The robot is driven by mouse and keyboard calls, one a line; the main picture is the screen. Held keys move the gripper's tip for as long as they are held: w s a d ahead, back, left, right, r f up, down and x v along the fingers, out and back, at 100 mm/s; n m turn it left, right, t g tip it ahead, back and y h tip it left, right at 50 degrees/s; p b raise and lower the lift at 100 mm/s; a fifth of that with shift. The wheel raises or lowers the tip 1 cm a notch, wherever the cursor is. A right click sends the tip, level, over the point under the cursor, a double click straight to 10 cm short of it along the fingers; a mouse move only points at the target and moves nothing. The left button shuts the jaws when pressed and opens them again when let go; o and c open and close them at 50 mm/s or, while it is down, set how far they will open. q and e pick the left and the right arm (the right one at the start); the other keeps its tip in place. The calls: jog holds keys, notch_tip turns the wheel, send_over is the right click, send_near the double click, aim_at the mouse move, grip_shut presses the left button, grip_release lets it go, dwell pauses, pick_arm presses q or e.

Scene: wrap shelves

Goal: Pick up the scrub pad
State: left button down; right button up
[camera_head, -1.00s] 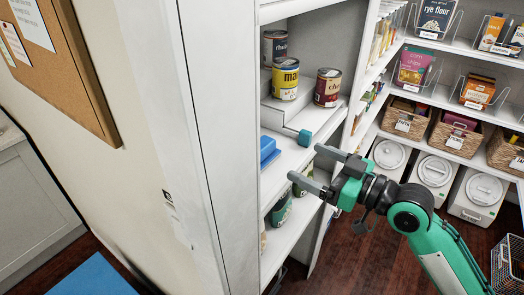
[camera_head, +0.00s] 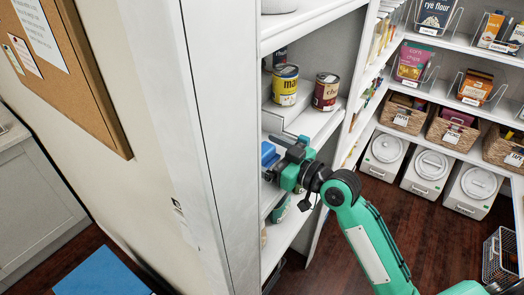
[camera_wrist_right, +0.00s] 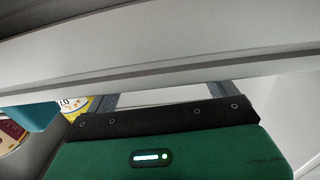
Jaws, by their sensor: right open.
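A blue block (camera_head: 268,154) lies on the middle shelf of the white unit at its near left end. In the earlier head view, a smaller teal block sits to its right, by the can riser. I cannot tell for sure which one is the scrub pad. My right gripper (camera_head: 276,164) is inside the shelf opening, open, beside the blue block; contact is unclear. In the wrist view its grey fingers (camera_wrist_right: 164,97) are spread with nothing visible between them, and a teal block (camera_wrist_right: 30,116) is at the left. My left gripper is not in view.
A yellow can (camera_head: 285,85) and a maroon can (camera_head: 326,92) stand behind on the riser. A white shelf board (camera_wrist_right: 160,50) crosses the wrist view close to the fingers. Green cans (camera_head: 281,209) are on the shelf below.

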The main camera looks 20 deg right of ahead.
aim_at(262, 149)
jog(key=shift+w+a, duration=0.35)
jog(key=shift+w, duration=0.2)
jog(key=c, duration=1.1)
notch_tip(262, 149, up, 20)
jog(key=b, duration=0.2)
jog(key=shift+b, duration=0.35)
